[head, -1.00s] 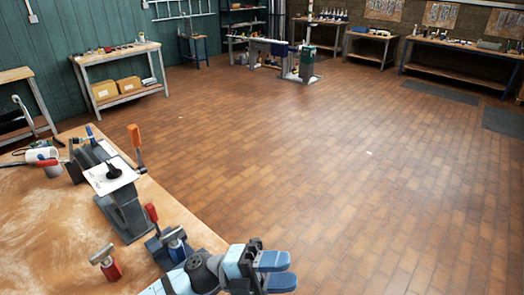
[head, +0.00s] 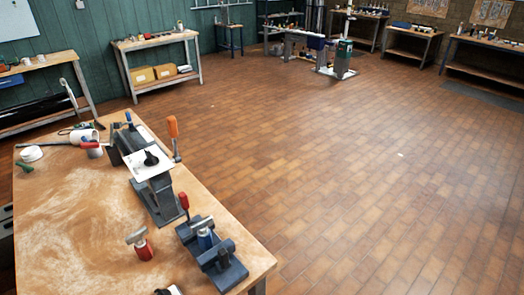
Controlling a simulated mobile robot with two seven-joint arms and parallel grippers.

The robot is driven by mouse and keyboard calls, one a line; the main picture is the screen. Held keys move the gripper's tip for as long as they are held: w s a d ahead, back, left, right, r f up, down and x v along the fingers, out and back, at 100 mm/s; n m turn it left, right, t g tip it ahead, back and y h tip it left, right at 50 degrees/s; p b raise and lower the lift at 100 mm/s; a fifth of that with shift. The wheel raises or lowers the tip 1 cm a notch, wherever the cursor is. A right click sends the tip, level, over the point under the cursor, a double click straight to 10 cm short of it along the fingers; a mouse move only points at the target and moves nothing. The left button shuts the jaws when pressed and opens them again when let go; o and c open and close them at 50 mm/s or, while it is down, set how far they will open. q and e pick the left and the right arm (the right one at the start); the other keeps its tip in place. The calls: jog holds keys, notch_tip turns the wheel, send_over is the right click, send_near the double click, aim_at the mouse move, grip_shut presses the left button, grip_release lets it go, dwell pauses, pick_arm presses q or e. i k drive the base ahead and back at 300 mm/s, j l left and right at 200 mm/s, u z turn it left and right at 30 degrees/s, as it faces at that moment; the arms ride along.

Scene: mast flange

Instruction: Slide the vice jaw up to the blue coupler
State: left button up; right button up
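A dark blue-grey vice (head: 224,272) lies on the wooden bench near its front right corner. The blue coupler (head: 205,240), with a grey metal top, stands upright at the vice, between its raised blocks. The front block, which looks like the vice jaw (head: 213,258), is close to the coupler. I cannot tell whether they touch. Neither of my grippers can be made out in the head view.
Behind are a grey stand with a white plate (head: 141,167), an orange-handled tool (head: 173,132) and a red handle (head: 184,201). A small dark-and-white item is cut off below. Right floor is clear.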

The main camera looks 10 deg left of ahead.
aim_at(220, 254)
jog(key=k, duration=0.55)
jog(key=k+u, duration=0.1)
jog(key=u, duration=1.3)
jog(key=l+u, duration=0.35)
jog(key=i+l+u, duration=0.1)
jog(key=l+u, duration=0.25)
jog(key=l, duration=2.25)
jog(key=k+l, duration=0.15)
jog(key=k, duration=0.3)
